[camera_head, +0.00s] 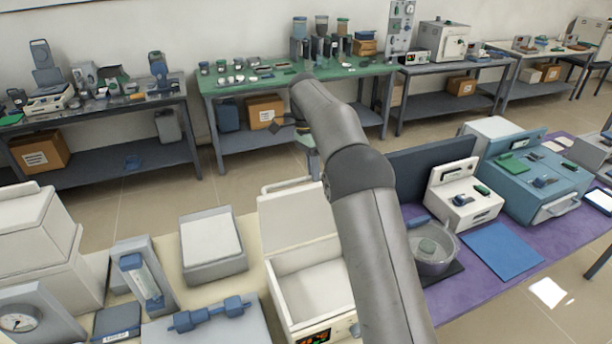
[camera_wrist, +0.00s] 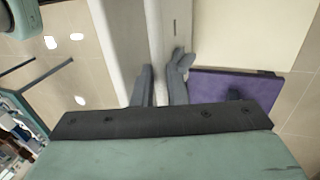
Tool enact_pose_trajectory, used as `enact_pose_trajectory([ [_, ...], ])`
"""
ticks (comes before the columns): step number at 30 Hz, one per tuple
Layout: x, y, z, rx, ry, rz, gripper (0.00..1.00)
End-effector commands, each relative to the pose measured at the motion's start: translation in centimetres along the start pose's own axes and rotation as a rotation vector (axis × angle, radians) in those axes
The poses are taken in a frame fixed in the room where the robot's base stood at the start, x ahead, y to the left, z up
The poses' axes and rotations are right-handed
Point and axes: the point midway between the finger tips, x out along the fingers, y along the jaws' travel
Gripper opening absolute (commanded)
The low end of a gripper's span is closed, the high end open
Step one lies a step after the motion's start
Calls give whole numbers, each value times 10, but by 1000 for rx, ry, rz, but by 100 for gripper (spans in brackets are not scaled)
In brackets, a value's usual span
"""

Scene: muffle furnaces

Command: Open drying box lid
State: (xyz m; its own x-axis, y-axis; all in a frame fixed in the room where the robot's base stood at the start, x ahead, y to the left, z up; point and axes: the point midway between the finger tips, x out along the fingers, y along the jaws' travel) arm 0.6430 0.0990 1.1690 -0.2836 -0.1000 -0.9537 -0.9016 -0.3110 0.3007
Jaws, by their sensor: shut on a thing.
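The drying box (camera_head: 300,325) is a cream-white box with a red and green display, at the bottom middle of the head view. Its inside shows, and its lid (camera_head: 292,218) stands raised at the back edge. My gripper (camera_head: 313,165) is at the lid's upper right edge, partly hidden by my own arm. In the wrist view, my gripper's two grey fingers (camera_wrist: 164,68) are shut on the edge of the pale lid (camera_wrist: 158,30). The exact contact is hard to see.
On the right, a purple mat (camera_head: 480,290) holds a clear bowl (camera_head: 432,250) and a teal device (camera_head: 535,185). A green-topped bench (camera_head: 225,88) stands behind, across open floor.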

Motion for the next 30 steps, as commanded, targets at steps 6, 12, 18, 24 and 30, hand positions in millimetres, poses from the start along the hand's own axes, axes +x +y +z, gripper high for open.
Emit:
enact_pose_trajectory([
  [6,9,-8,-8,11,-11,39,0],
  [12,9,-8,-10,14,-12,45,0],
  [18,9,-8,-10,14,-12,46,0],
  [24,9,-8,-11,15,-11,46,34],
  [30,5,-7,-11,16,-9,41,34],
])
